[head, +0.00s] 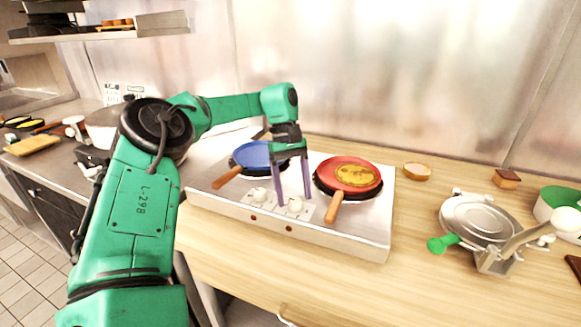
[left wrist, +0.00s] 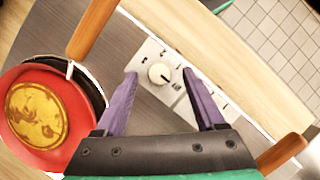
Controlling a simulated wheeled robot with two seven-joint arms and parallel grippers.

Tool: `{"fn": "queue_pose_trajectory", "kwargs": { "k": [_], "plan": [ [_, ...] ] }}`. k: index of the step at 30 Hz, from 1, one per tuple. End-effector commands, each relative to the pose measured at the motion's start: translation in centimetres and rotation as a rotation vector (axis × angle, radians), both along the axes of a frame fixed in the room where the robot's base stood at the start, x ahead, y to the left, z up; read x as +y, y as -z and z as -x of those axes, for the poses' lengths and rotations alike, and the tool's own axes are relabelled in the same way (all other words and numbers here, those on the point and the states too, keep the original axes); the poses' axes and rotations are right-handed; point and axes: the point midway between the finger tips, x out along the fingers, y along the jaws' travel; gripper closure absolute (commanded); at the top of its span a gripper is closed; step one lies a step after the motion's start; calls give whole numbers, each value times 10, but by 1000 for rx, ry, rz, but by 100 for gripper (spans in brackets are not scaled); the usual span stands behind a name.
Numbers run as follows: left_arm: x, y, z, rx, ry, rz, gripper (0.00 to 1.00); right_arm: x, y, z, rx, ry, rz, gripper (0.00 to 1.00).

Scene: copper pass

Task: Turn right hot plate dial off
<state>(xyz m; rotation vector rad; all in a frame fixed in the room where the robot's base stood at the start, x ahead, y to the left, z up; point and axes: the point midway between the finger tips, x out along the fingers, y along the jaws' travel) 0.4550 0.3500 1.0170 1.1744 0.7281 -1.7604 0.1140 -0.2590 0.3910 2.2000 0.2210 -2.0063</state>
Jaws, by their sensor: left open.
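The white right hot plate dial (head: 295,204) sits on the front panel of the silver hot plate (head: 364,236). It also shows in the left wrist view (left wrist: 159,73), between and beyond the fingertips. My left gripper (head: 293,196) comes down over the panel with its purple fingers apart, one on each side of the right dial. In the left wrist view the gripper (left wrist: 159,72) is open and empty. I cannot tell whether a finger touches the dial. The left dial (head: 259,195) is just left of the fingers. My right gripper is not in view.
A red pan (head: 357,165) with a pancake-like round stands on the right burner, its wooden handle (head: 335,208) close to my gripper. A blue pan (head: 256,154) stands on the left burner. A waffle-iron-like device (head: 478,217) stands right. Bare wood lies between.

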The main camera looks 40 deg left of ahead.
Motion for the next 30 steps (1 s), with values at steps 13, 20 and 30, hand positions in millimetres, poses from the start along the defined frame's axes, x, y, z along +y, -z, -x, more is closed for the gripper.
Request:
{"fn": "queue_pose_trajectory", "kwargs": {
  "k": [13,20,30],
  "plan": [
    [35,-105,-19,1,0,-4,29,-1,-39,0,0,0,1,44],
    [44,-127,-23,2,2,0,29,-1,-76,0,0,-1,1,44],
    [45,-123,-23,-1,3,1,29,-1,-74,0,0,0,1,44]
  ]
}}
